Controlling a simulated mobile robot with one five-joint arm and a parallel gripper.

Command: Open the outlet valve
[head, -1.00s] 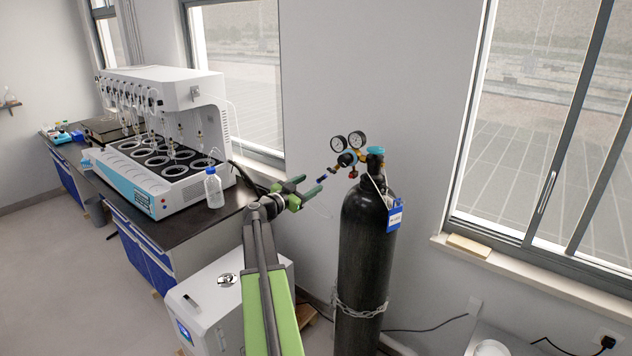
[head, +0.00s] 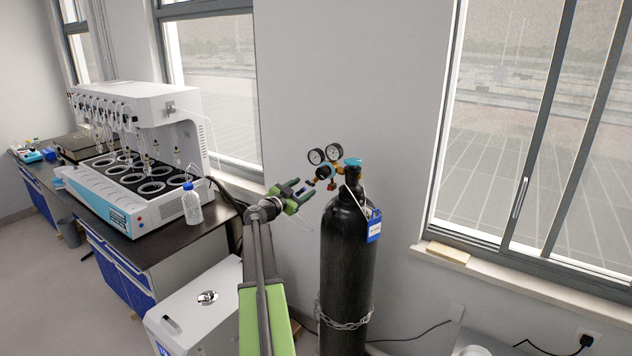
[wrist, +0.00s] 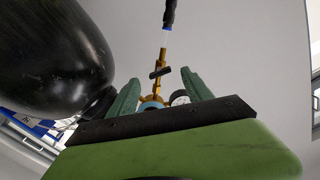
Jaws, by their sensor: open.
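The gas cylinder (head: 345,265) stands upright, black, with a regulator (head: 322,171) and two round gauges at its top. A brass outlet stem (wrist: 162,58) extends from the regulator in the wrist view. A small dark cross handle (wrist: 160,73), which looks like the outlet valve, sits across this stem. My gripper (head: 303,188) is open and empty, left of the regulator. In the wrist view the handle appears between the tips of my green fingers (wrist: 160,84); I cannot tell whether they touch it. A dark hose end (wrist: 169,14) with a blue tip lies beyond the stem.
A teal valve knob (head: 352,161) tops the cylinder, and a blue tag (head: 374,226) hangs from it. A chain (head: 345,322) rings the cylinder low down. A white distiller (head: 140,150) and a bottle (head: 192,204) stand on the bench to the left.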

